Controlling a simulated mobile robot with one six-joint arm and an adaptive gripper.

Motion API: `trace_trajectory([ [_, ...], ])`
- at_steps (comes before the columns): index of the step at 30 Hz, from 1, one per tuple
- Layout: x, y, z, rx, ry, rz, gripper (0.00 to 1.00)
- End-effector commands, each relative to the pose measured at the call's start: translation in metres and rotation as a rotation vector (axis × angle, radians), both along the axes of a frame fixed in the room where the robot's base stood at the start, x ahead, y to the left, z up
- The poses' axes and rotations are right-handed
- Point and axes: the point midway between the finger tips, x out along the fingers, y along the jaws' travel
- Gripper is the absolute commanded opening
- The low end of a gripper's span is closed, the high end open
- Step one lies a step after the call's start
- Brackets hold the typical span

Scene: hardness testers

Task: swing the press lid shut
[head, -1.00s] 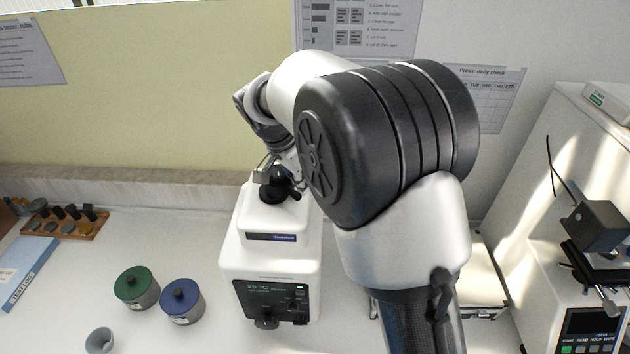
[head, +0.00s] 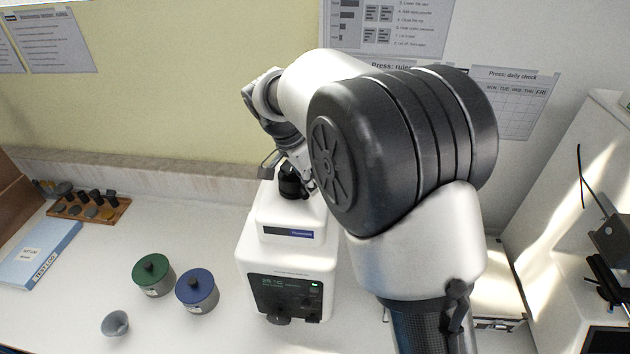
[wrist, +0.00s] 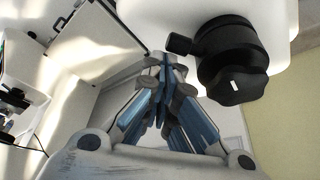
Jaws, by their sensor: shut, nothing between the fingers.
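The press (head: 285,262) is a white machine with a dark front panel, left of centre in the head view. Its white lid (head: 291,219) lies over the body, with no clear gap between them from this side. A black knob (head: 291,184) stands on top of the lid and shows large in the wrist view (wrist: 232,58), with a short side bar. My gripper (wrist: 163,62) is shut and empty, with its tips beside the knob and close to the bar; I cannot tell whether they touch. In the head view my arm hides most of the gripper and the press's right side.
A green-lidded pot (head: 153,275), a blue-lidded pot (head: 197,291) and a small grey cup (head: 115,323) stand left of the press. A wooden rack (head: 90,207) and a blue binder (head: 40,255) lie farther left. Another white machine (head: 572,215) stands at the right.

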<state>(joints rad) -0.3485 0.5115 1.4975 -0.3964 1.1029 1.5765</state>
Motion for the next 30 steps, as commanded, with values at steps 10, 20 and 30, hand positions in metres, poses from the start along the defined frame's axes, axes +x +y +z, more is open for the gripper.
trace_trajectory([
  [10, 0.012, -0.041, 0.016, 0.001, -0.001, -0.001, 0.0],
  [20, 0.001, -0.011, 0.085, 0.001, -0.004, 0.006, 0.0],
  [30, -0.003, -0.003, 0.106, 0.0, 0.0, 0.004, 0.0],
])
